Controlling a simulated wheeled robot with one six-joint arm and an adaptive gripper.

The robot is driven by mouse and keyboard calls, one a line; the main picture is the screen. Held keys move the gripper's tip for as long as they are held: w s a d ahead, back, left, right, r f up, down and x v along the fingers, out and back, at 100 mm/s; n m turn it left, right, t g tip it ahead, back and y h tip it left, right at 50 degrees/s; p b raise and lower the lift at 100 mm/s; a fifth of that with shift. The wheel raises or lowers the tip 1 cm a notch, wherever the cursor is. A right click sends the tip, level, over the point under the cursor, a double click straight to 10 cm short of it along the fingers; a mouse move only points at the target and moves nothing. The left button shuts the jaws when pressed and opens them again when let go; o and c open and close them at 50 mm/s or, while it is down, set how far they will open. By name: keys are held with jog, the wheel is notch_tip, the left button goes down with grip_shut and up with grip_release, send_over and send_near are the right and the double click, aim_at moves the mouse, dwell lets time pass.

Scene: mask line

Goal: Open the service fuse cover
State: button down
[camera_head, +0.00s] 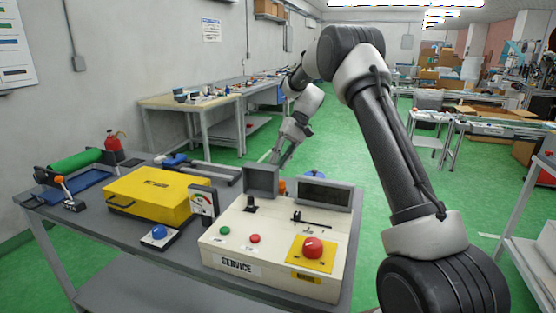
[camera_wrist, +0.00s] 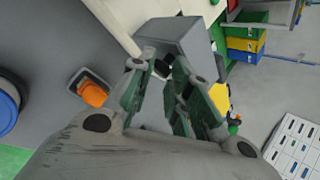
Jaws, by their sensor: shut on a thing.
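The service panel (camera_head: 275,240) is a cream box with a SERVICE label on its front, standing at the right end of the grey table. A grey box-like cover (camera_head: 262,181) stands at its back left, its darker side facing the head camera. The cover also shows in the wrist view (camera_wrist: 185,42), just past the fingertips. My gripper (camera_head: 278,156) reaches down behind the cover. In the wrist view its green-padded fingers (camera_wrist: 160,78) are close around a small dark part at the cover's near edge. The exact contact is partly hidden.
The panel carries a red mushroom button (camera_head: 313,247) on a yellow plate, small buttons and a dark display (camera_head: 325,194). A yellow case (camera_head: 155,194), a gauge (camera_head: 203,205) and a blue button box (camera_head: 159,235) stand to its left. An orange thing (camera_wrist: 94,94) lies near my gripper.

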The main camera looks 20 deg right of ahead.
jog(key=shift+s+f, duration=0.15)
jog(key=shift+f, duration=0.75)
jog(key=c, duration=1.3)
grip_release()
jog(key=shift+o, duration=0.2)
jog(key=shift+a, duration=0.2)
jog(key=shift+d, duration=0.15)
jog(key=v, duration=1.2)
jog(key=shift+w, duration=0.35)
jog(key=shift+w, duration=0.1)
